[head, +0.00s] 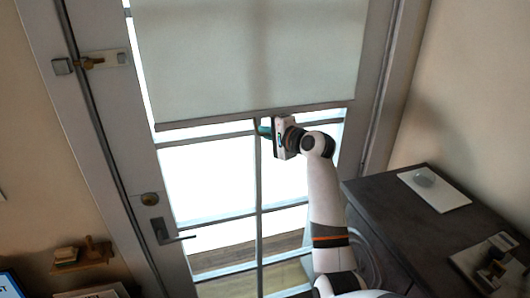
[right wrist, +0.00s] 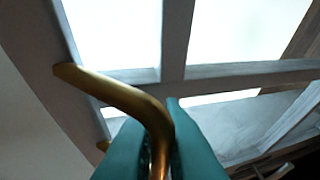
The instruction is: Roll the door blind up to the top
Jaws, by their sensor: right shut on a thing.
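The pale door blind (head: 250,55) hangs over the upper part of the glazed door, and its straight bottom bar (head: 190,120) lies across the panes. My right gripper (head: 264,131) is at the middle of that bottom edge, with its arm reaching up from below. In the right wrist view its teal fingers (right wrist: 155,125) are shut on a curved brass-coloured pull (right wrist: 108,87). The pull bends away to the left. Where it joins the blind is hard to make out. My left gripper is not in view.
The door has a lever handle (head: 170,236) at lower left and a latch (head: 98,60) at upper left. A dark cabinet (head: 385,205) stands at right, close to my right arm, with a white plate (head: 450,198) on top. A small wooden shelf (head: 85,264) is at lower left.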

